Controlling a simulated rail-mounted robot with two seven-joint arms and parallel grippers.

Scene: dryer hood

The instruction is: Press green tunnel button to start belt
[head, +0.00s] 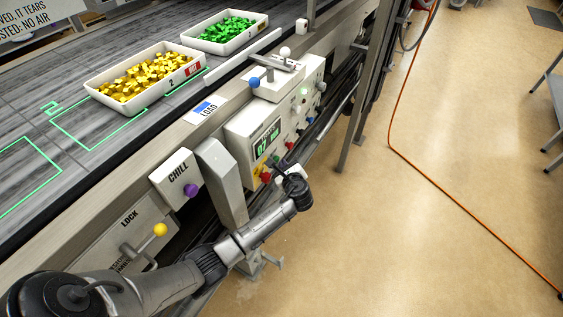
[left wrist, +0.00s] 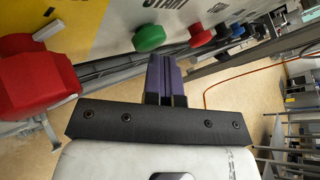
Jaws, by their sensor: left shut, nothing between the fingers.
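The green button (left wrist: 149,38) is a round knob on the pale panel under the word START in the left wrist view. In the head view my left gripper (head: 277,162) is small and dark against the box's lower edge. My right gripper is not in view.
A tray of yellow pieces (head: 145,78) and a tray of green pieces (head: 225,32) sit on the belt. Open floor (head: 450,130) lies right.

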